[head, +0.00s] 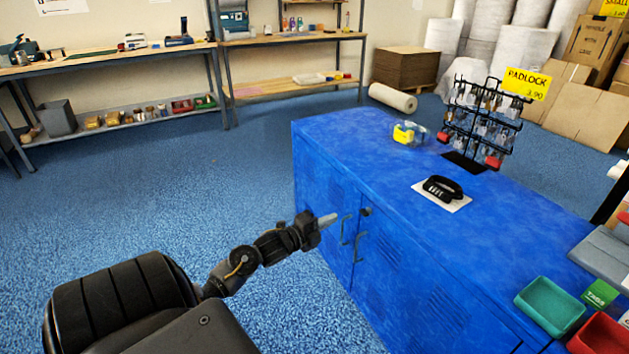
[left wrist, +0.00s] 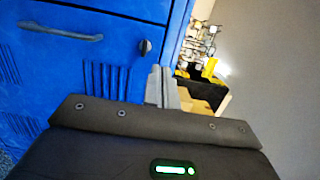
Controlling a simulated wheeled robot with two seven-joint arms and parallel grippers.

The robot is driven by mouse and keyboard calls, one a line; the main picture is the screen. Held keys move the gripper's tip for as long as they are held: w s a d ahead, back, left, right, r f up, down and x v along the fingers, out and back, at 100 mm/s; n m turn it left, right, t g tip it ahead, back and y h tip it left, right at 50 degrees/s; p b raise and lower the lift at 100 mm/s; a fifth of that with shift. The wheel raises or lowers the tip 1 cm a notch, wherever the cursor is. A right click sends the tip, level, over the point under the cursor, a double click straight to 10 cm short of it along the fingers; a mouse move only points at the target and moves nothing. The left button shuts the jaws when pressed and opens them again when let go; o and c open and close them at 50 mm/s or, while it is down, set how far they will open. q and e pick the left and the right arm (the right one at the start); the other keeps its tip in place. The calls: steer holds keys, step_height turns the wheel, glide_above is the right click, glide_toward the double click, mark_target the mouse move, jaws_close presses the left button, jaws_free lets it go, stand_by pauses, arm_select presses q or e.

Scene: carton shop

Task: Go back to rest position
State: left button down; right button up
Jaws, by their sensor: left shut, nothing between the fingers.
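My left gripper (head: 327,220) is shut and empty. In the head view it is in front of the blue cabinet (head: 400,215), beside the door handles (head: 346,230). The left wrist view shows its closed fingers (left wrist: 161,88) with the blue cabinet (left wrist: 95,60), a handle (left wrist: 60,31) and a round lock knob (left wrist: 145,46) beyond them. I cannot tell whether the fingertips touch the cabinet. Both cabinet doors look closed. My right gripper is not in view.
On the cabinet top are a yellow tape dispenser (head: 409,133), a black item on a white sheet (head: 443,189), a padlock rack (head: 482,120) and a green tray (head: 550,306). Workbenches (head: 110,65) line the back wall. Blue carpet (head: 150,180) is clear to the left.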

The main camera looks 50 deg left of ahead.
arm_select(q)
steer(key=shift+s+a, duration=0.25)
steer(key=shift+s, duration=0.5)
steer(key=shift+s+a, duration=0.2)
steer(key=shift+s, duration=0.55)
steer(key=shift+s+a, duration=0.25)
steer(key=shift+s, duration=0.5)
